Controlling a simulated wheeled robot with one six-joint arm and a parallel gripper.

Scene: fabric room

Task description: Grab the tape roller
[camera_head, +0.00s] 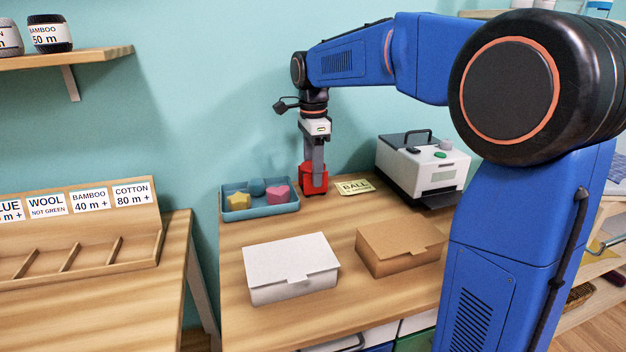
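A red object (308,182), which looks like the tape roller, stands at the back of the wooden table, just right of the blue tray. My gripper (314,171) points straight down at it, and its grey fingers overlap the red object in this view. The fingers hide part of it. I cannot tell whether they are closed on it or only around it. The object appears to be at table level.
A blue tray (262,213) with coloured shapes is close on the left, and a "BALL" card (355,187) on the right. A white machine (424,166) stands further right. A white box (291,270) and a brown box (399,243) are in front.

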